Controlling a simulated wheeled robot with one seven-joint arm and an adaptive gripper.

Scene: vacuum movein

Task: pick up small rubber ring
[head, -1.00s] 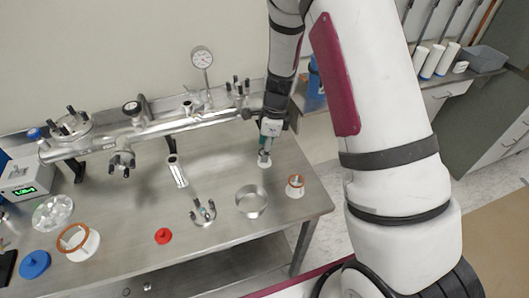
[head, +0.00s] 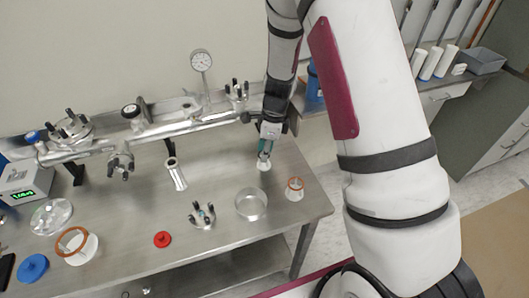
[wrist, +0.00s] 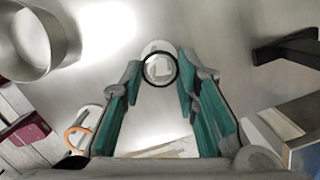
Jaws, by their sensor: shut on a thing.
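The small rubber ring (wrist: 160,70) is a thin black ring in the wrist view, between my fingertips, with a pale round holder (wrist: 157,47) behind and below it. My gripper (wrist: 159,78) has its teal-padded fingers closed to the ring's width, touching it on both sides. In the head view my gripper (head: 264,155) points down just above the small white holder (head: 264,165) on the steel table. The ring itself is too small to make out there. I cannot tell whether the ring is clear of the holder.
A wide metal ring (head: 251,204) and an orange ring on a white holder (head: 295,188) stand close by on the table (head: 225,170). A steel tube assembly (head: 155,135) runs along the back. A red cap (head: 162,239) and a clamp (head: 202,215) lie to the left.

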